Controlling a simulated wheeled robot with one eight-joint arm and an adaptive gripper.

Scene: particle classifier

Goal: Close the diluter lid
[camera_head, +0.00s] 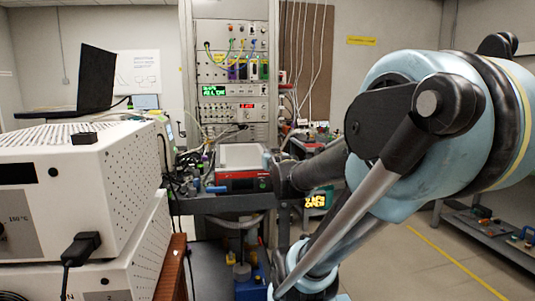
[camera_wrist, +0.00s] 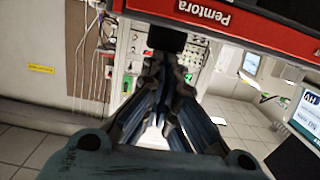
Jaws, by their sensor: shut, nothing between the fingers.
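A red-fronted instrument with a pale top (camera_head: 242,156) sits on the cart at the centre of the head view. A red front panel (camera_wrist: 235,18) lettered "Pemtora" runs along the top of the wrist view, upside down. I cannot tell which part, if any, is the diluter lid. My gripper (camera_wrist: 168,58) is shut and empty, its fingers pointing toward the top of the wrist view. A small black block (camera_wrist: 166,39) shows at the fingertips, just below the red panel; I cannot tell whether they touch. My arm covers the right of the head view.
White perforated boxes (camera_head: 75,190) stand close on the left, with a black laptop (camera_head: 88,85) behind them. An instrument rack (camera_head: 232,80) stands at the back. A low grey cart (camera_head: 490,235) is at the far right. Floor is clear at lower right.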

